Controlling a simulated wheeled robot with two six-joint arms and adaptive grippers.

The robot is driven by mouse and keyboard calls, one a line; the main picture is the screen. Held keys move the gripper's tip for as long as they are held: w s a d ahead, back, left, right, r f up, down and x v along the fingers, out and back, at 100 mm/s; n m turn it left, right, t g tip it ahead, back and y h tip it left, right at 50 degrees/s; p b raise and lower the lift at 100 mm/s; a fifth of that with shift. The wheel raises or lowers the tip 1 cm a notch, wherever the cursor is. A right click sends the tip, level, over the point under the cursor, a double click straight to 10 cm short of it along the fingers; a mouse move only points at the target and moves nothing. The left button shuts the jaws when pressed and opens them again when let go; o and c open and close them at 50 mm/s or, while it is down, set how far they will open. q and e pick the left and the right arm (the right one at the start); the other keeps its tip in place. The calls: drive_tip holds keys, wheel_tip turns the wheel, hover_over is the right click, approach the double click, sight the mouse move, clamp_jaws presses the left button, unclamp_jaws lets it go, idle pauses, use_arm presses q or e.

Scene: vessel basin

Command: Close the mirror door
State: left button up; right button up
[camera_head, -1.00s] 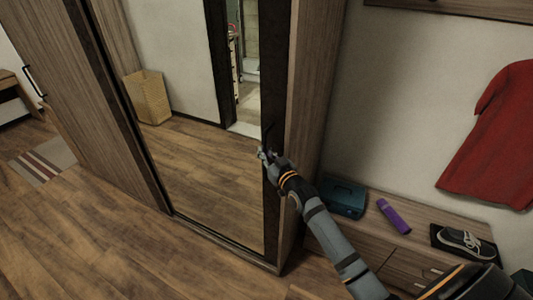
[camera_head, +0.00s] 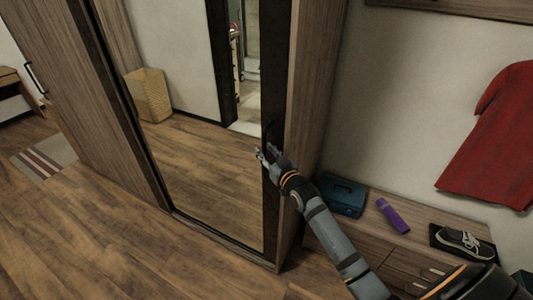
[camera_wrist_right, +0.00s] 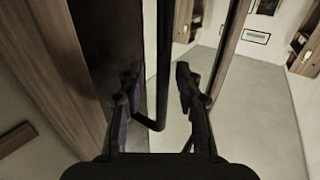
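The mirror door (camera_head: 205,180) is a tall mirrored panel in a dark frame on the wooden wardrobe. It reflects the floor, a woven basket and a doorway. Its dark bar handle (camera_wrist_right: 163,60) stands upright in the right wrist view and bends back at its lower end. My right gripper (camera_head: 263,153) is at the door's right edge. In the wrist view its two fingers (camera_wrist_right: 157,72) are spread on either side of the handle, with a clear gap on the right. The handle is hard to make out in the head view. My left gripper is not in view.
A wooden wardrobe panel (camera_head: 80,95) with a handle stands left of the mirror. A low bench (camera_head: 335,240) at right carries a teal box (camera_head: 343,197), a purple bottle (camera_head: 393,216) and a shoe (camera_head: 462,240). A red shirt (camera_head: 495,140) hangs above. The floor in front is clear.

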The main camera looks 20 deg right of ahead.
drive_tip(key=shift+s, duration=0.1)
drive_tip(key=s, duration=1.1)
drive_tip(key=shift+s+d, duration=0.4)
drive_tip(key=shift+d, duration=0.05)
drive_tip(key=s+d+f+m+g+h, duration=0.15)
drive_tip(key=d+f, duration=0.25)
drive_tip(key=f, duration=0.6)
drive_tip(key=s+d+f+g+h, duration=0.1)
drive_tip(key=d+f+g+h, duration=0.3)
drive_tip(key=f, duration=0.7)
drive_tip(key=s+d+f+g+y, duration=0.15)
drive_tip(key=s+f, duration=0.35)
drive_tip(key=f, duration=0.5)
drive_tip(key=s+d+f+g, duration=0.1)
drive_tip(key=s+f+g, duration=0.1)
drive_tip(key=s+f, duration=0.55)
drive_tip(key=s+a+f+g+y, duration=0.1)
drive_tip(key=s+a+f+g, duration=0.3)
drive_tip(key=s+f, duration=0.5)
drive_tip(key=s+a+f+n+g+y, duration=0.1)
drive_tip(key=s+a+f+g, duration=0.2)
drive_tip(key=s, duration=1.4)
drive_tip(key=a+f, duration=0.3)
drive_tip(key=f, duration=0.4)
drive_tip(key=shift+s+a+f+g, duration=0.25)
drive_tip(key=shift+a+f+g, duration=0.05)
drive_tip(key=shift+a+g, duration=0.1)
